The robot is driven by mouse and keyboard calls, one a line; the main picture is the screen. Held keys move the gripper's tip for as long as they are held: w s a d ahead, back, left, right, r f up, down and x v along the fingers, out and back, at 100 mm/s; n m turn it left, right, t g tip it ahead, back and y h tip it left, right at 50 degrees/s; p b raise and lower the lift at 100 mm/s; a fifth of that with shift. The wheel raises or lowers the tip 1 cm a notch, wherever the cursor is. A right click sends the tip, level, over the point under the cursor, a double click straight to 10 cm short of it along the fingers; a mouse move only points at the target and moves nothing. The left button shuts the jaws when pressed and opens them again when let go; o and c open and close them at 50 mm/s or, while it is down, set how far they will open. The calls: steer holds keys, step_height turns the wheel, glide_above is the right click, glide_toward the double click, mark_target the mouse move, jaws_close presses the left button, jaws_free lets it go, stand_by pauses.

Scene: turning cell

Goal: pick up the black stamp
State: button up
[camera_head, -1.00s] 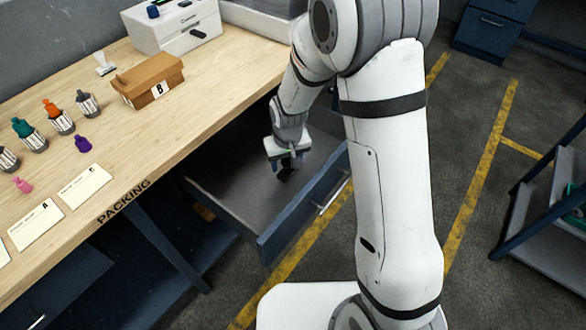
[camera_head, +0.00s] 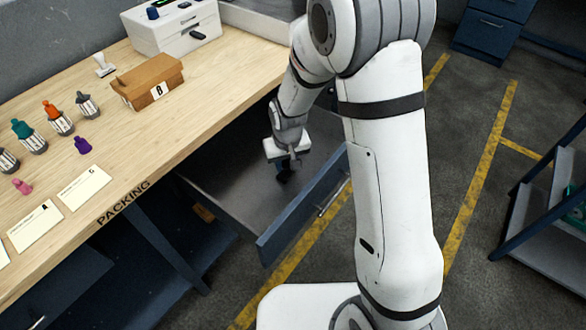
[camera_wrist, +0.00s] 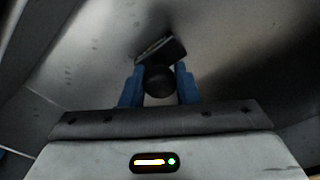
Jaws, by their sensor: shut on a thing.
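The black stamp (camera_wrist: 158,80) shows in the wrist view between the two blue fingers of my gripper (camera_wrist: 159,88). The fingers are shut on its round knob, and its flat base points away from my wrist. In the head view my gripper (camera_head: 287,166) is inside the open drawer (camera_head: 240,195), and the stamp (camera_head: 284,176) is a small dark shape under the fingers. I cannot tell whether the stamp touches the drawer floor.
The drawer's blue front (camera_head: 300,208) and its side walls surround my gripper. The packing table (camera_head: 215,85) beside it holds a brown box (camera_head: 147,84), several bottles, paper cards and a white stamp (camera_head: 104,66). A shelf cart (camera_head: 550,225) stands at right.

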step_height(320, 180, up, 10)
steer(key=shift+r, duration=0.1)
stand_by(0.4)
